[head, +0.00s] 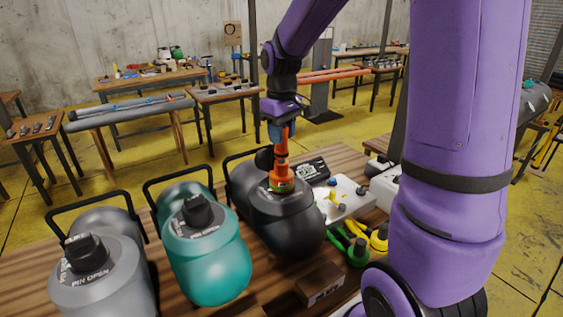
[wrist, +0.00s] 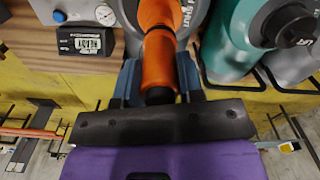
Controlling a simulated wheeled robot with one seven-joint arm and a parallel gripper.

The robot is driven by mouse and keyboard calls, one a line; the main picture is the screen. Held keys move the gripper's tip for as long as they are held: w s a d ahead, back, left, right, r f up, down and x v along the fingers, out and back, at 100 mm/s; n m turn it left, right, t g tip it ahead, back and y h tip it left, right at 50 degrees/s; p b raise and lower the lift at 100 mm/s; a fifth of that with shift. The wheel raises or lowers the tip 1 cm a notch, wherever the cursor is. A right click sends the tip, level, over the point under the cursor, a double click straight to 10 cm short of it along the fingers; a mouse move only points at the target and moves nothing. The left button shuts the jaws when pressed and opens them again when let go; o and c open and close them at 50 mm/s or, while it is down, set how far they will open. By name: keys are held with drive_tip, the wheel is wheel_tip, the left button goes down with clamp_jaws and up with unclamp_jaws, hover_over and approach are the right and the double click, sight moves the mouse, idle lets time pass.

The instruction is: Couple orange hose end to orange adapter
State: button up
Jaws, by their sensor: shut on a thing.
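My gripper (head: 281,134) is above the dark grey boat bundle (head: 290,225), with its blue fingers shut on the orange hose end (head: 282,150). In the wrist view the hose end (wrist: 158,62) sits between both fingers, its black tail toward the palm. In the wrist view a wider orange part (wrist: 160,12) lines up with the hose end. The two parts look in line and touching; I cannot tell whether they are locked.
A teal bundle (head: 215,262) and a grey bundle (head: 100,285) with black handles stand to the left. A display box (head: 310,171) reading READY and a white panel (head: 347,202) lie right of the dark bundle. Green (head: 357,251) and yellow (head: 379,239) fittings and a brown block (head: 320,284) are nearer.

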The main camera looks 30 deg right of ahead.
drive_tip(key=shift+f, duration=0.95)
idle(0.8)
drive_tip(key=o, duration=1)
wheel_tip(320, 180, up, 11)
drive_tip(key=shift+f, duration=0.1)
